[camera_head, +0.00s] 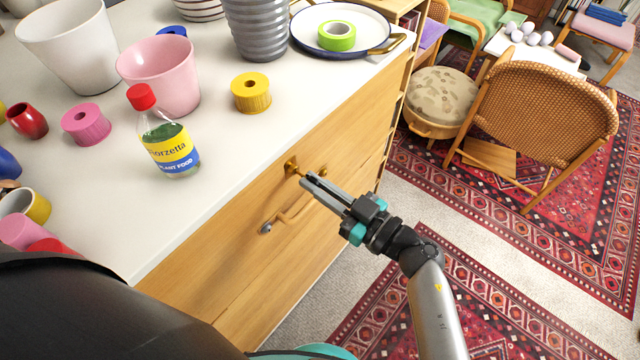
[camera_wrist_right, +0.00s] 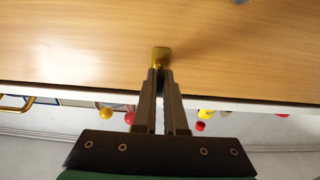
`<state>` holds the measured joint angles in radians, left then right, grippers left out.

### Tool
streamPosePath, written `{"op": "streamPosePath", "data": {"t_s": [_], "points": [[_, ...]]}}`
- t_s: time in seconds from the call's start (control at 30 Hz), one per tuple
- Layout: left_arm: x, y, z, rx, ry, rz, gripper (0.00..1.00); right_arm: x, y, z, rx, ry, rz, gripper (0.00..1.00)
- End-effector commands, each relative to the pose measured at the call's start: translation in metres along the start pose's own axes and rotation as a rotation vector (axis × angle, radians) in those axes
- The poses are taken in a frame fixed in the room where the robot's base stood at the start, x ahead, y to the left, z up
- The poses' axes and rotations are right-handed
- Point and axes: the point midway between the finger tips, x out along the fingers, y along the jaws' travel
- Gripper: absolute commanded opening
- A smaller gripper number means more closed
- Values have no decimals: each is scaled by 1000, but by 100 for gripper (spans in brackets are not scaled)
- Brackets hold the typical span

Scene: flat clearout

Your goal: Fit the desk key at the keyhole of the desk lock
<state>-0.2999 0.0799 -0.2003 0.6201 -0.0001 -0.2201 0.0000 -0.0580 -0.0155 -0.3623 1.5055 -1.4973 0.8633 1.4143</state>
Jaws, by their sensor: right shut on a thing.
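The desk lock (camera_head: 290,165) is a small brass fitting on the wooden front of the desk, just under the white top. My right gripper (camera_head: 308,179) is shut on the desk key (camera_head: 299,172), of which only a short brass part shows beyond the fingertips. The key points at the lock and appears to meet it; I cannot tell how far in it is. In the right wrist view the lock's brass plate (camera_wrist_right: 161,54) lies straight ahead of the closed fingers (camera_wrist_right: 160,76), which hide most of the key. My left gripper is not in view.
A drawer handle (camera_head: 290,215) runs below the lock, partly behind my right gripper. A plant food bottle (camera_head: 168,140), a yellow roll (camera_head: 251,92) and a pink pot (camera_head: 160,75) stand on the desk top (camera_head: 225,150). A wicker chair (camera_head: 545,110) stands to the right.

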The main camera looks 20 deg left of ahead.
Motion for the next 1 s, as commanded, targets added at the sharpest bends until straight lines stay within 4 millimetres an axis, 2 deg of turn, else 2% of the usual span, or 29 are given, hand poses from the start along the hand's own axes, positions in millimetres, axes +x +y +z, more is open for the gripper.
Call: {"op": "streamPosePath", "data": {"t_s": [0.33, 0.37, 0.4, 0.67, 1.0], "points": [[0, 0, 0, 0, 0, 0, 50, 5, 0, 0, 0, 0, 0, 0], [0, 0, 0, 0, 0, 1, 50, 5, 0, 0, 0, 0, 0, 11], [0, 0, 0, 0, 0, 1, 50, 5, 0, 0, 0, 0, 0, 16], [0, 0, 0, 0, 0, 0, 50, 5, 0, 0, 0, 0, 0, 44], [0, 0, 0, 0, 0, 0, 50, 4, 0, 0, 0, -1, 0, 44]]}}
